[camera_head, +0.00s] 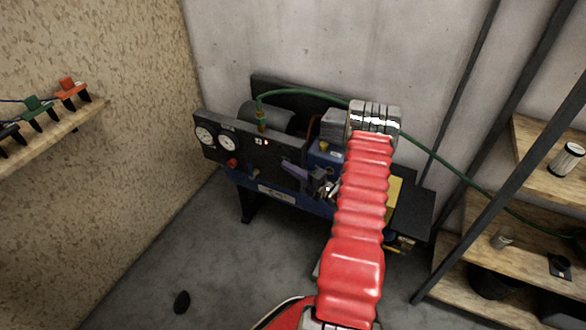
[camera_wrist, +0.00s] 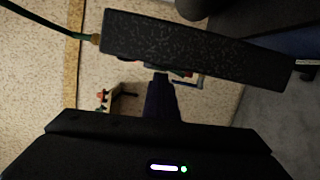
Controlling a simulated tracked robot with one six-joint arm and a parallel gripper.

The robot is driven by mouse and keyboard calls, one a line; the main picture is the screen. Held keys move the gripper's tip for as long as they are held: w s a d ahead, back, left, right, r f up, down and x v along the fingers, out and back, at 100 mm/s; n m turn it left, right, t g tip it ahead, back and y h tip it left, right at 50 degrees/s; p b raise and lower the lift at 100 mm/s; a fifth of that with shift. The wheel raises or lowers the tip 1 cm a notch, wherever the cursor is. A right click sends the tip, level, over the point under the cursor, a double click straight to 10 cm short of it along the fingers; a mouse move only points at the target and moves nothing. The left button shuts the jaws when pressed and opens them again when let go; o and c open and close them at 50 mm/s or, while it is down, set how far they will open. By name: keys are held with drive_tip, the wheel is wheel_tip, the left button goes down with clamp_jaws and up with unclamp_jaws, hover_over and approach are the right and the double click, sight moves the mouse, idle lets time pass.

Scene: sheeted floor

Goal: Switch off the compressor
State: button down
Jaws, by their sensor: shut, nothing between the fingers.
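The compressor (camera_head: 285,195) stands against the back wall in the head view. Its dark front panel (camera_head: 180,50) has two white round gauges, a red knob (camera_head: 232,163) and a small red-and-white switch (camera_head: 265,142). In the wrist view the panel (camera_wrist: 195,48) is seen close up and nearly edge-on, so its controls are mostly hidden. My gripper (camera_head: 288,166) is shut and empty near the panel's right part, to the right of and below the switch. In the wrist view its fingertips (camera_wrist: 161,77) overlap the panel's edge; I cannot tell whether they touch.
A green hose (camera_head: 285,92) runs from the compressor to the right. Wooden shelves (camera_head: 480,255) stand at right behind dark posts. A wooden ledge (camera_head: 60,130) with coloured clamps is on the left wall. A dark object (camera_head: 181,302) lies on open floor at front left.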

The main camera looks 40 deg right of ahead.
drive_tip(key=s+a, duration=0.2)
drive_tip(key=s, duration=0.9)
drive_tip(key=shift+s+a+r, duration=0.15)
drive_tip(key=shift+s+r, duration=0.05)
drive_tip(key=shift+r, duration=0.15)
idle(0.7)
